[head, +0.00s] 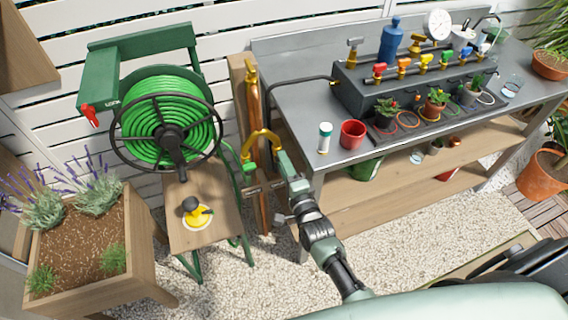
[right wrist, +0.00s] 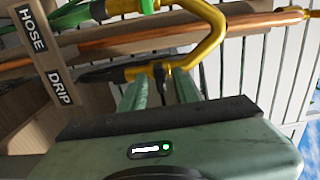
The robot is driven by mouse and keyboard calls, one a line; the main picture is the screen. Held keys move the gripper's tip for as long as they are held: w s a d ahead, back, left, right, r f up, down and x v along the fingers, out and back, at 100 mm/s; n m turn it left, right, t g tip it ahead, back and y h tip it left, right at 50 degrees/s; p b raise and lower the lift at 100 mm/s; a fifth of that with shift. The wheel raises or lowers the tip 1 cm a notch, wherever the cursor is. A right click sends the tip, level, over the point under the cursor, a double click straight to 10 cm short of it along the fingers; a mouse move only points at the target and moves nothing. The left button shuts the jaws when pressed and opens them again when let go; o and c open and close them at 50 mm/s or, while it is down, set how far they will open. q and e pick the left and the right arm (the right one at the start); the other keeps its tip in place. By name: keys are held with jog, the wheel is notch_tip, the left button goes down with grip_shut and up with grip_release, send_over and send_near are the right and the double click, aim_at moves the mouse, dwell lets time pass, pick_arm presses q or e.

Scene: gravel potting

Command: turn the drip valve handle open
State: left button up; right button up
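The brass Y-shaped splitter (head: 262,134) stands by the wooden post left of the bench; its yellow curve also shows in the right wrist view (right wrist: 212,40). The post carries a HOSE label (right wrist: 33,30) and a DRIP label (right wrist: 60,86). A black tube (right wrist: 100,74) joins the leg on the DRIP side. A small dark part, apparently the drip valve handle (right wrist: 159,76), shows between my finger tips. My right gripper (head: 281,158) is at this leg, its two pale green fingers (right wrist: 160,90) apart, with gaps beside the handle. My left gripper is not in view.
A copper pipe (right wrist: 150,37) runs close behind the splitter. The hose reel (head: 168,130) and a small wooden stand with a yellow sprinkler (head: 196,214) are to the left. The grey bench (head: 300,110), with a red cup (head: 353,133) near its edge, is to the right.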

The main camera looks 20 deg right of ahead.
grip_shut()
jog(key=shift+n, duration=0.4)
jog(key=n+p, duration=0.2)
jog(key=n, duration=1.5)
jog(key=shift+f, duration=0.1)
dwell(0.4)
jog(key=shift+o, duration=1.2)
grip_release()
